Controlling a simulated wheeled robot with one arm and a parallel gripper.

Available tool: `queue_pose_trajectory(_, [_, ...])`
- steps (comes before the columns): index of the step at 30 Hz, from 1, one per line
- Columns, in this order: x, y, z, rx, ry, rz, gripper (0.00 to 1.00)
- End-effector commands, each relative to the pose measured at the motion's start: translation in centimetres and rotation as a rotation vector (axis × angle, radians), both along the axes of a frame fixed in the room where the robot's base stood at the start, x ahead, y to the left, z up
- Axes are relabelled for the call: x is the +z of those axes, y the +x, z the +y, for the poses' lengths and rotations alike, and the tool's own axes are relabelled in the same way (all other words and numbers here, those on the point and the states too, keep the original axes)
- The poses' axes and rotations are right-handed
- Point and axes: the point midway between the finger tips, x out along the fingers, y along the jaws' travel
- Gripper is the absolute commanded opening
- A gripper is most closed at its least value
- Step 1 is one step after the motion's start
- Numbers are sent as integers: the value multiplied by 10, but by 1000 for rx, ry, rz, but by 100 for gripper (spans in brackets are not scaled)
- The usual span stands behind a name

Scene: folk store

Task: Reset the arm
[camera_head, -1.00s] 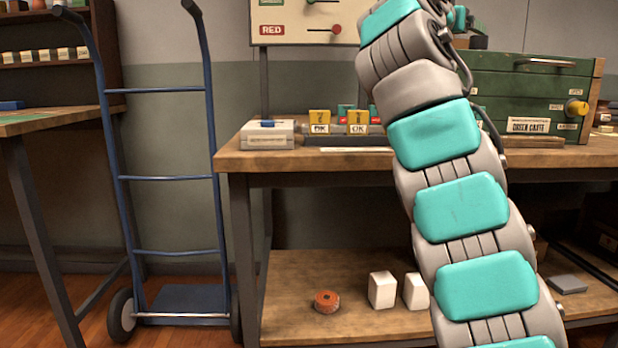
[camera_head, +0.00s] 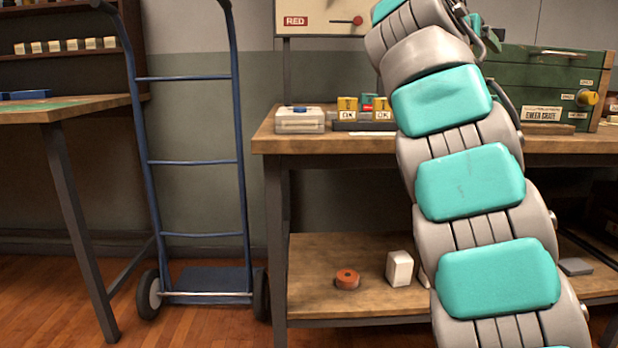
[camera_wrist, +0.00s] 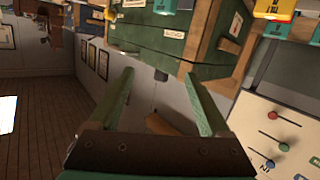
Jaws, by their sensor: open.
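My arm, with teal pads and grey segments, rises through the right half of the head view. Its end is out of the top of that view. In the wrist view my gripper (camera_wrist: 160,95) shows two green fingers spread apart with nothing between them. The wrist view is turned over, with the green crate (camera_wrist: 165,38) and yellow blocks (camera_wrist: 273,8) near its top. The gripper touches nothing that I can see.
A workbench (camera_head: 345,143) carries a white box (camera_head: 300,120), yellow-labelled blocks (camera_head: 347,108) and the green crate (camera_head: 540,85). An orange roll (camera_head: 347,278) and a white block (camera_head: 399,268) lie on its lower shelf. A blue hand truck (camera_head: 190,162) stands left. A sign board (camera_head: 322,18) stands behind the bench.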

Motion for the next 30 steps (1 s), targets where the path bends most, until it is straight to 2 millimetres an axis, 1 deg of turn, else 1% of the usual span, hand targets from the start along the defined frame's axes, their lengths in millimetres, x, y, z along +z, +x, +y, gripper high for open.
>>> queue_pose_trajectory(2, [-14, -6, -2, -5, 16, 49, 81])
queue_pose_trajectory(5, [-41, -15, -8, -9, 47, 132, 81])
queue_pose_trajectory(11, [-109, -47, -14, -2, 131, 321, 81])
queue_pose_trajectory(14, [-147, -66, -13, 12, 179, 413, 81])
queue_pose_trajectory(15, [-162, -75, -11, 20, 199, 449, 81])
queue_pose_trajectory(17, [-185, -89, -8, 34, 230, 504, 81])
queue_pose_trajectory(18, [-203, -99, -6, 45, 253, 542, 81])
queue_pose_trajectory(20, [-227, -115, 0, 63, 284, 596, 81])
queue_pose_trajectory(23, [-268, -143, 11, 99, 338, 687, 81])
queue_pose_trajectory(24, [-284, -155, 17, 115, 360, 722, 81])
queue_pose_trajectory(26, [-309, -174, 26, 141, 392, 777, 81])
queue_pose_trajectory(27, [-327, -187, 33, 158, 414, 815, 81])
queue_pose_trajectory(29, [-350, -207, 44, 188, 443, 868, 81])
queue_pose_trajectory(30, [-366, -222, 53, 209, 466, 905, 81])
